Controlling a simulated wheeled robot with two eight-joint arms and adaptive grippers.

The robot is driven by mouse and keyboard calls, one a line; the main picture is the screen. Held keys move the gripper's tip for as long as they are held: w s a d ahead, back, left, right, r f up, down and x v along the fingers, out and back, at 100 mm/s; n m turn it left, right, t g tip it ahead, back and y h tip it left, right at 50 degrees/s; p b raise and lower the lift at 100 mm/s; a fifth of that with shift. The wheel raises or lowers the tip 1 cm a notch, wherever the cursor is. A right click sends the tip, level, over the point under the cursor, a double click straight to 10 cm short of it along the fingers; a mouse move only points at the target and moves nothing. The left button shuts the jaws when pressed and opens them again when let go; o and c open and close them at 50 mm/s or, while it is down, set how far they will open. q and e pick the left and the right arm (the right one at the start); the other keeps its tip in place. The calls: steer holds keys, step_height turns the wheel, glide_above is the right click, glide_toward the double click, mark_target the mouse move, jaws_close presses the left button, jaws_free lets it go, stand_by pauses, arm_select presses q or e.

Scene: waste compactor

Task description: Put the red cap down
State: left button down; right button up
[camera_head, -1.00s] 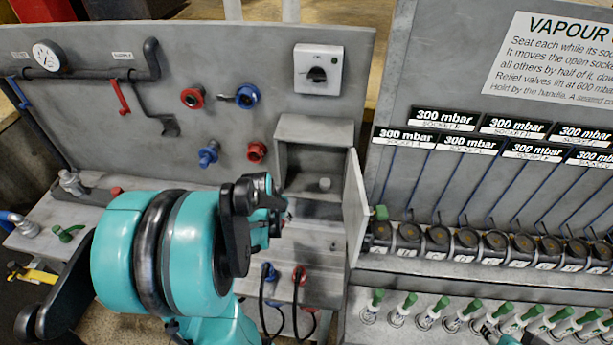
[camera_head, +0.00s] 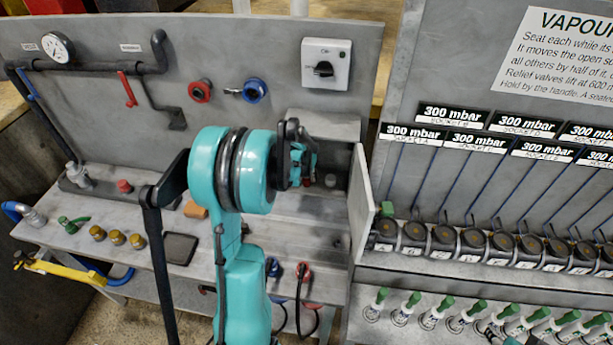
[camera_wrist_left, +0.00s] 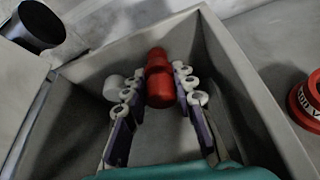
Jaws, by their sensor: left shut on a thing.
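The red cap (camera_wrist_left: 159,80) is between the fingers of my left gripper (camera_wrist_left: 158,88) in the left wrist view, and the gripper is shut on it. Gripper and cap are inside or just over an open grey box (camera_wrist_left: 240,75); I cannot tell whether the cap touches its floor. In the head view my left gripper (camera_head: 308,162) is at the mouth of the same box (camera_head: 325,124), and my own arm hides much of it. A pale round knob (camera_wrist_left: 115,86) is left of the cap inside the box. My right gripper is not clearly visible.
The box's side panel (camera_head: 361,205) stands close to the right of my left gripper. Black sockets (camera_head: 445,240) line the shelf on the right. Brass caps (camera_head: 117,238), a dark pad (camera_head: 180,248) and another red piece (camera_head: 124,186) are on the left bench.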

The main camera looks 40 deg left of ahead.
arm_select(q)
steer(key=shift+s, duration=0.15)
steer(key=shift+f, duration=0.1)
steer(key=c, duration=1.2)
jaws_free()
steer(key=shift+s+r, duration=0.1)
steer(key=shift+r, duration=0.45)
steer(key=shift+s+d+r+p, duration=0.2)
steer(key=shift+s+r, duration=0.3)
steer(key=shift+s, duration=0.05)
steer(key=shift+s+d+r+p, duration=0.15)
steer(key=shift+s+d+r, duration=0.05)
steer(key=shift+s+r, duration=0.35)
steer(key=s+d, duration=0.1)
steer(key=s, duration=0.2)
steer(key=s+d, duration=0.1)
steer(key=s, duration=0.2)
steer(key=s+d, duration=0.1)
steer(key=s, duration=0.3)
steer(key=shift+s+d+f, duration=0.1)
steer(key=shift+d, duration=0.05)
